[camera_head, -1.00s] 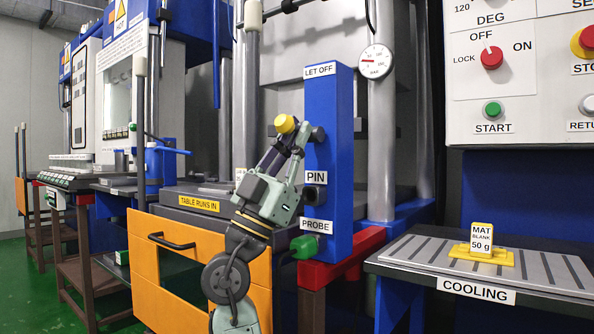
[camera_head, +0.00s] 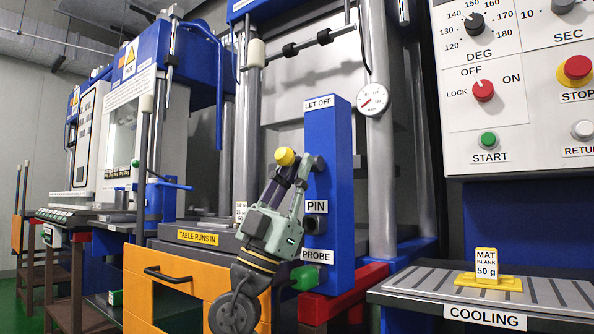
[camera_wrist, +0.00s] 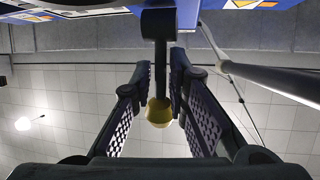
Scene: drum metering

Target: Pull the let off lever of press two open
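The let off lever of the press is a dark rod with a yellow knob (camera_head: 285,156). It comes out of the upper part of a blue post (camera_head: 331,138) under the LET OFF label. My gripper (camera_head: 290,172) is at the lever, its fingers reaching up from below. Small contact gaps cannot be judged.
Below the lever are the PIN socket (camera_head: 316,207) and the green PROBE part (camera_head: 305,277). A pressure gauge (camera_head: 373,99) is right of the post. An orange drawer front (camera_head: 190,299) is at lower left. A cooling table (camera_head: 400,284) and control panel (camera_head: 510,125) stand at right.

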